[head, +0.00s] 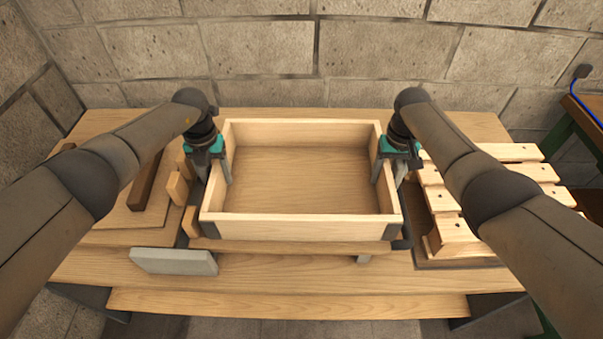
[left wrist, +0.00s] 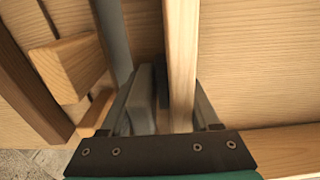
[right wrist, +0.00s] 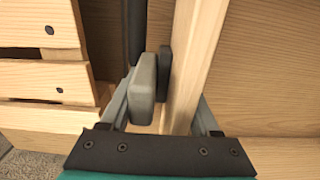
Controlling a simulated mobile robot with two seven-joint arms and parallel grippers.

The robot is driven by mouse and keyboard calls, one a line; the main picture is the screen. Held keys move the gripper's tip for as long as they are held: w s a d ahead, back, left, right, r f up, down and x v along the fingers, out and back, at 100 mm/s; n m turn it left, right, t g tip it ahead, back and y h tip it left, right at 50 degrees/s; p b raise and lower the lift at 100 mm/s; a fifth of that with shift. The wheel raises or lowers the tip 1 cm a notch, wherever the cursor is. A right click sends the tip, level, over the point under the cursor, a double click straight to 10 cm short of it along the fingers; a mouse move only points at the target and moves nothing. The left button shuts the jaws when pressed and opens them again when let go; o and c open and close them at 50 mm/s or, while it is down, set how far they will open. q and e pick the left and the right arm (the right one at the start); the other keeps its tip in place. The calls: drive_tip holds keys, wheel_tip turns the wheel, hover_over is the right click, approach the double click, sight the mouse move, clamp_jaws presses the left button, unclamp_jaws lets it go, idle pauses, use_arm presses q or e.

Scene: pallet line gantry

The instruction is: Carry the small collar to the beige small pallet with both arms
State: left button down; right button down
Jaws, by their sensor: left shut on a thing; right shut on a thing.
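The small collar (head: 300,221) is a pale, open rectangular wooden frame with dark corner plates, level at the middle of the table. My left gripper (head: 222,170) is shut on its left wall, which also shows in the left wrist view (left wrist: 181,60). My right gripper (head: 384,168) is shut on its right wall, seen too in the right wrist view (right wrist: 200,60). The beige small pallet (head: 520,172), with pale slats and dark nail heads, lies right of the collar. I cannot tell whether the collar touches what is under it.
A wooden board (head: 300,247) shows under the collar's front. A brown-barred wooden stack (head: 146,180) lies at the left. A grey block (head: 173,262) lies at the front left. The table (head: 300,270) has a clear front strip. A stone wall (head: 260,60) stands behind.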

use_arm(q)
drive_tip(key=shift+w+r, duration=0.1)
drive_tip(key=shift+r, duration=0.05)
use_arm(e)
drive_tip(key=shift+r, duration=0.15)
